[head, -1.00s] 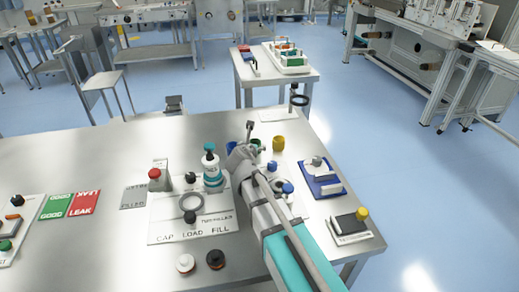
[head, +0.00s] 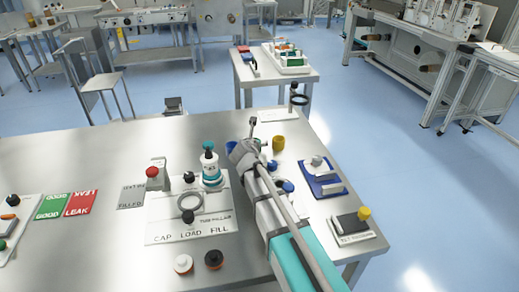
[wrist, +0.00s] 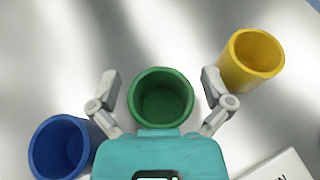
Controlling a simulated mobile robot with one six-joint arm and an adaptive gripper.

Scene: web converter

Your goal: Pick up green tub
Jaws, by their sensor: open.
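The green tub (wrist: 161,97) stands upright in the middle of the wrist view, its open top facing my camera. My gripper (wrist: 160,86) is open, with one finger on each side of the tub. A gap shows between each finger and the tub wall.
A blue tub (wrist: 62,147) stands close to my left finger, and a yellow tub (wrist: 252,60) stands close to my right finger. In the head view a white bottle (head: 209,165) with a teal cap and a blue tray (head: 322,180) stand nearby.

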